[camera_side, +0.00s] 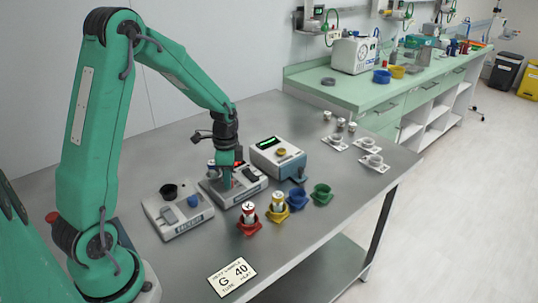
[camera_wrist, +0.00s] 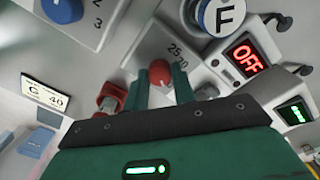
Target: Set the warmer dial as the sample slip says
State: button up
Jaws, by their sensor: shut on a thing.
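The sample slip (camera_side: 232,277) lies at the table's front edge and reads G and 40. It also shows in the wrist view (camera_wrist: 45,96). The warmer (camera_side: 243,191) stands mid-table under my gripper. Its red dial knob (camera_wrist: 160,72) sits by the printed marks 25 and 30; I cannot tell its exact setting. A red display (camera_wrist: 246,58) beside it reads OFF. My gripper (camera_wrist: 160,84) is shut on the red knob, with a green finger on each side of it. In the side view, the gripper (camera_side: 225,178) hides the knob.
A grey unit with a black cup (camera_side: 170,191) stands left. A white-blue box with a green display (camera_side: 268,143) stands behind right. Red (camera_side: 248,229), yellow (camera_side: 276,214), blue (camera_side: 297,198) and green (camera_side: 322,195) holders stand in front; red and yellow hold vials. The front right table is clear.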

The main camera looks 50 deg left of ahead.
jog(key=o, duration=1)
jog(key=shift+w+r, duration=0.1)
jog(key=shift+r, duration=3.75)
jog(key=shift+r, duration=0.1)
jog(key=shift+d+r, duration=0.1)
jog(key=shift+r, duration=0.05)
jog(key=s+d+r+n+t, duration=0.5)
jog(key=s+d+r+n, duration=0.2)
jog(key=s+d+r, duration=0.4)
jog(key=s+d, duration=0.2)
jog(key=s, duration=0.2)
jog(key=shift+s+r+n+t, duration=0.15)
jog(key=shift+r+n+t, duration=0.1)
jog(key=shift+n+t, duration=0.15)
